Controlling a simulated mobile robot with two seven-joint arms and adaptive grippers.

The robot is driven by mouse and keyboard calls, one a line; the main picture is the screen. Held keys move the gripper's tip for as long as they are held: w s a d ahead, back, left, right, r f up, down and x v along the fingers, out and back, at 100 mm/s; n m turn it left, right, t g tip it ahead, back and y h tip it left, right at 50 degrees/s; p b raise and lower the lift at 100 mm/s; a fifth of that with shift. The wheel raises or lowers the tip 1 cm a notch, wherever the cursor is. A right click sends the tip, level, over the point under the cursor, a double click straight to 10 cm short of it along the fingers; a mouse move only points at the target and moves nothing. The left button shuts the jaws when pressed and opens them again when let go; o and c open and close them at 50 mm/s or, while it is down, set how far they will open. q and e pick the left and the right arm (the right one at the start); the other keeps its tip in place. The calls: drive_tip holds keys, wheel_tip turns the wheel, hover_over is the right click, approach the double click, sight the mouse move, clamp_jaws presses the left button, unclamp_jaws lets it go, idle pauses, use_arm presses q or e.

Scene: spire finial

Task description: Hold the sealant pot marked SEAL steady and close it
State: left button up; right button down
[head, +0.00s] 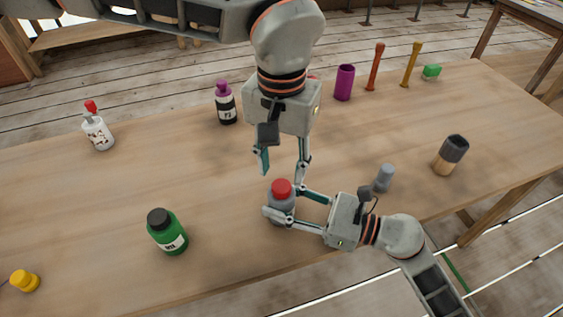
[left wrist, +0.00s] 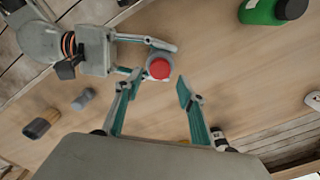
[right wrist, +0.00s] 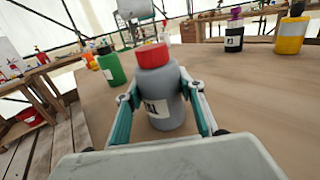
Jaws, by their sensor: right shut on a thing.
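The grey pot (head: 281,203) stands upright near the table's front edge, with a red cap (head: 281,187) on its top. In the right wrist view, the pot (right wrist: 165,108) shows part of a white label, only partly readable. I cannot tell how tight the red cap (right wrist: 153,56) sits. My right gripper (head: 284,204) is shut on the pot's body, one finger on each side. My left gripper (head: 281,171) is open and empty above the pot, pointing down. In the left wrist view, the cap (left wrist: 159,68) lies just beyond the open fingers, apart from them.
A green bottle (head: 168,235) stands left of the pot, a yellow cap-like piece (head: 25,281) farther left. A white bottle (head: 98,133) and a black-and-purple bottle (head: 226,103) stand behind. A grey piece (head: 385,176) and a dark-topped container (head: 450,155) are to the right.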

use_arm(q)
drive_tip(key=n, duration=0.5)
drive_tip(key=shift+s+d+r, duration=0.15)
drive_tip(key=shift+r, duration=0.05)
drive_tip(key=n, duration=0.3)
drive_tip(key=shift+r+n, duration=0.15)
drive_tip(key=shift+n, duration=0.25)
drive_tip(key=n, duration=0.5)
drive_tip(key=shift+d+r, duration=0.1)
drive_tip(key=shift+r, duration=0.15)
drive_tip(key=n, duration=0.4)
drive_tip(key=shift+r, duration=0.2)
drive_tip(key=n, duration=0.4)
drive_tip(key=shift+r, duration=0.2)
drive_tip(key=n, duration=0.3)
drive_tip(key=shift+r+n, duration=0.15)
drive_tip(key=shift+n, duration=0.25)
drive_tip(key=n, duration=0.5)
drive_tip(key=shift+r, duration=0.25)
drive_tip(key=n, duration=0.4)
drive_tip(key=shift+a+r, duration=0.2)
drive_tip(key=shift+a, duration=0.05)
